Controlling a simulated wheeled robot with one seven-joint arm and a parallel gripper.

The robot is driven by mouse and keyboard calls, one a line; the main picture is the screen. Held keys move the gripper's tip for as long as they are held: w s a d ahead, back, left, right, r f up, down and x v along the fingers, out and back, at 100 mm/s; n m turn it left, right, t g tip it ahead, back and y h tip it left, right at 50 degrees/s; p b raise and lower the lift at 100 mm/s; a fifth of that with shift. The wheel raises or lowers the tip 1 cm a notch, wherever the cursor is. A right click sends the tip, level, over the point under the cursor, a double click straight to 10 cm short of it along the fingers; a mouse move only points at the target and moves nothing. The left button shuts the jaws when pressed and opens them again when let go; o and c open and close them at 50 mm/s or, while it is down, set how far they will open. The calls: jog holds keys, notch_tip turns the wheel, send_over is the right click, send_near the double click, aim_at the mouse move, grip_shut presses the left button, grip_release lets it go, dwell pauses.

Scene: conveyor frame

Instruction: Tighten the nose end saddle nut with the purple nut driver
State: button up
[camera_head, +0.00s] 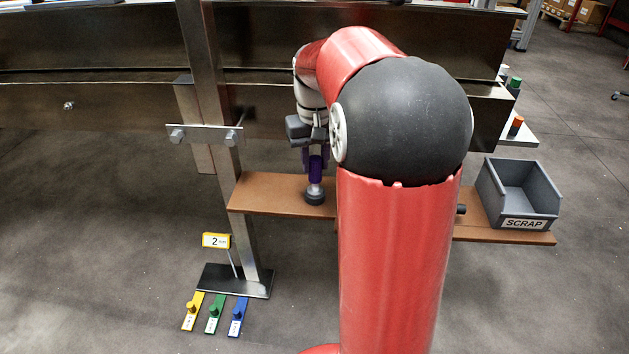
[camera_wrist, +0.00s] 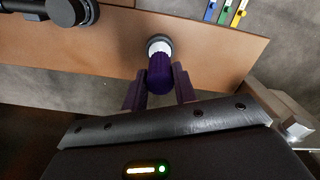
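The purple nut driver (camera_head: 316,169) stands upright on the brown shelf, its dark round foot below a pale collar. In the wrist view its purple handle (camera_wrist: 160,74) lies between the two dark purple fingers of my gripper (camera_wrist: 159,86). In the head view my gripper (camera_head: 315,152) is above the shelf, around the handle's upper part. The fingers are very near the handle on both sides; I cannot tell whether they press on it. A steel saddle plate (camera_head: 204,134) on the post carries a left nut (camera_head: 176,135) and a right nut (camera_head: 231,138). Which is the nose end is unclear.
The brown shelf (camera_head: 268,194) also bears a grey SCRAP bin (camera_head: 519,192) at right. The steel post (camera_head: 222,190) stands left of my gripper. Yellow, green and blue tags (camera_head: 214,314) lie on the floor.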

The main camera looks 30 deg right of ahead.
jog(key=shift+c, duration=1)
notch_tip(320, 180, up, 5)
jog(key=p, duration=0.4)
jog(key=shift+f, duration=0.15)
